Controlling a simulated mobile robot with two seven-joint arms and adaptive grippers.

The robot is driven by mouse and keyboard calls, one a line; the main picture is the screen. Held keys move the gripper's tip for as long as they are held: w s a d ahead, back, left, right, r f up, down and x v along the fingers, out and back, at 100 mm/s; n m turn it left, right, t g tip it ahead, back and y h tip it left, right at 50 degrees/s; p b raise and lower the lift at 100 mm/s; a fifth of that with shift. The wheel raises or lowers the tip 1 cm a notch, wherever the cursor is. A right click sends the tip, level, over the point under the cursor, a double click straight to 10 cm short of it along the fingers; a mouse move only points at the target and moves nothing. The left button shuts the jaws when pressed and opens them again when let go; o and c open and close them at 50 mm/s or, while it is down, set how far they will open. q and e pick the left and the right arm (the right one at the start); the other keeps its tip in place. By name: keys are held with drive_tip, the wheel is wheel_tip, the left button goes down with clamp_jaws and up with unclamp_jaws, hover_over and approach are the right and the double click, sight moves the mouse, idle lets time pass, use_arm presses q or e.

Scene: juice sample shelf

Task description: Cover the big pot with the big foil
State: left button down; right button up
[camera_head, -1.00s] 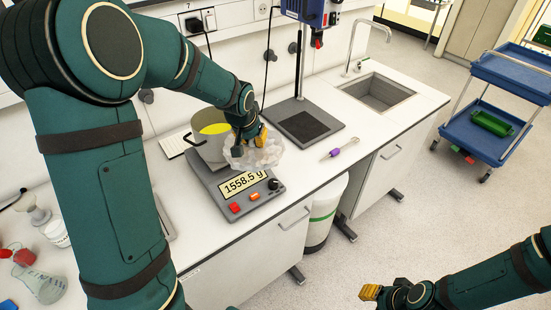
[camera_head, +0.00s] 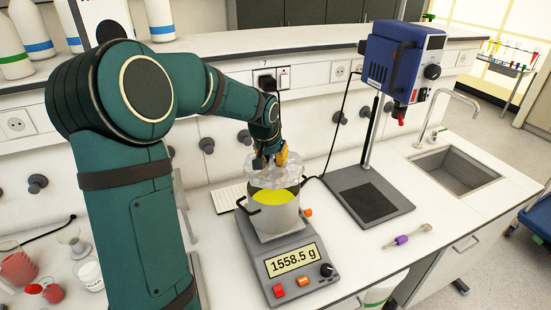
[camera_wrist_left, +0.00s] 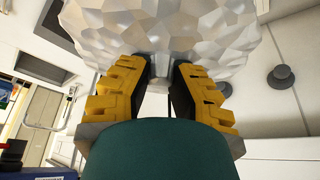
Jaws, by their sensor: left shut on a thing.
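The big pot (camera_head: 275,222) is a grey metal pot with dark handles, standing upright on the scale. My left gripper (camera_head: 268,162) is shut on the big foil (camera_head: 287,172), a pale, crumpled, faceted sheet. The foil is at the pot's far upper side, over the back of the rim; I cannot tell whether it touches. In the left wrist view the foil (camera_wrist_left: 165,35) spreads beyond the yellow fingers (camera_wrist_left: 158,85), and the pot is hidden. My right gripper is out of view.
The scale (camera_head: 290,262) reads 1558.5 g. A stirrer stand (camera_head: 370,197) with a blue head (camera_head: 400,60) rises to the right. A purple-handled tool (camera_head: 403,240) lies on the bench, left of the sink (camera_head: 455,170). Flasks (camera_head: 18,265) stand at left.

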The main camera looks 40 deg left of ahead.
sight(272, 166)
use_arm(q)
drive_tip(key=shift+s+d+f, duration=0.15)
drive_tip(key=shift+f, duration=0.2)
drive_tip(key=shift+f+b, duration=1.6)
drive_tip(key=shift+f, duration=0.55)
wheel_tip(272, 166, down, 2)
drive_tip(key=shift+f+b, duration=0.25)
drive_tip(key=shift+b, duration=0.8)
drive_tip(key=c, duration=0.9)
unclamp_jaws()
drive_tip(key=v, duration=1.2)
